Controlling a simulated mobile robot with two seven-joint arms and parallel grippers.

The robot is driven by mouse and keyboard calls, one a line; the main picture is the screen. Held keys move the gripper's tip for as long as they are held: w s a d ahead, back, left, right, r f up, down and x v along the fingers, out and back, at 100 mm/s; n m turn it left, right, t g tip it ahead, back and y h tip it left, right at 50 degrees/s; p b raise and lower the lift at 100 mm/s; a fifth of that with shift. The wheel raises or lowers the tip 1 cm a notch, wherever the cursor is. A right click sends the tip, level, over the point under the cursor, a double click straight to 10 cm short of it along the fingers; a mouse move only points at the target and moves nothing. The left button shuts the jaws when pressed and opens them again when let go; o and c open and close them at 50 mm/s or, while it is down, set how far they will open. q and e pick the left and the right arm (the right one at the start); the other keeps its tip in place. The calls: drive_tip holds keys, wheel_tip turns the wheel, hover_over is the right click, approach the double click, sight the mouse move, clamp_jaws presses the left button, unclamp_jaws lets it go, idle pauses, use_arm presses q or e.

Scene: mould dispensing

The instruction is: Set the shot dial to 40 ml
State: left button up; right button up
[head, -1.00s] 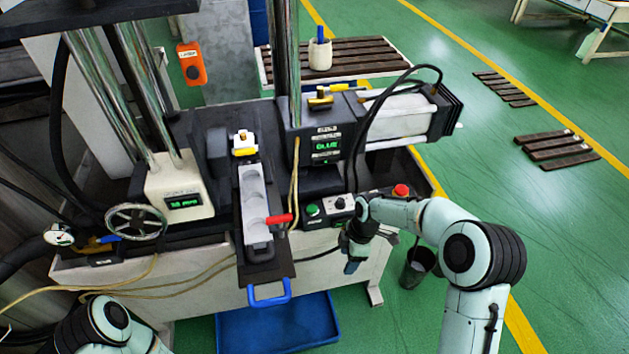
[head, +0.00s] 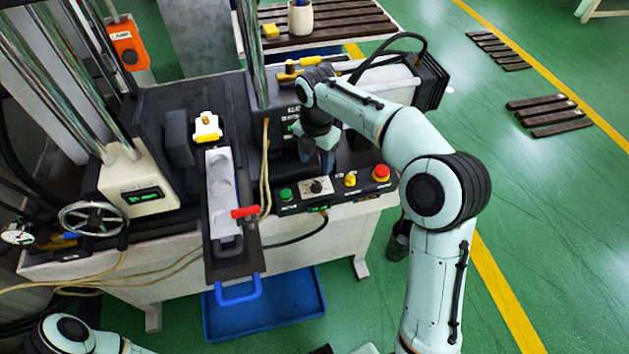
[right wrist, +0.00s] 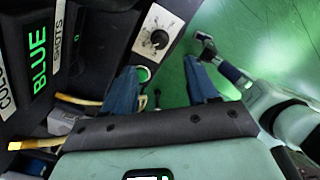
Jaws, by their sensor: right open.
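The shot dial (head: 316,186) is a black knob on a pale plate on the control panel in the head view. It also shows at the top of the right wrist view (right wrist: 158,38), with marks around the knob too small to read. My right gripper (head: 325,158) is above and behind the panel, near the dispenser front. Its blue fingers (right wrist: 164,88) are apart with nothing between them, and the dial lies beyond them. My left arm shows at the bottom left of the head view, but its gripper is out of sight.
A green button (head: 286,194), a yellow knob (head: 350,180) and a red stop button (head: 381,172) flank the dial. A red handle (head: 245,212) and yellow hoses stand left of the panel. A display reading BLUE (right wrist: 39,62) shows in the wrist view.

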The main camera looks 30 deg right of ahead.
sight(316, 184)
wheel_tip(316, 184, down, 10)
drive_tip(key=shift+r+b, duration=0.1)
drive_tip(key=shift+b, duration=0.5)
drive_tip(key=c, duration=1.1)
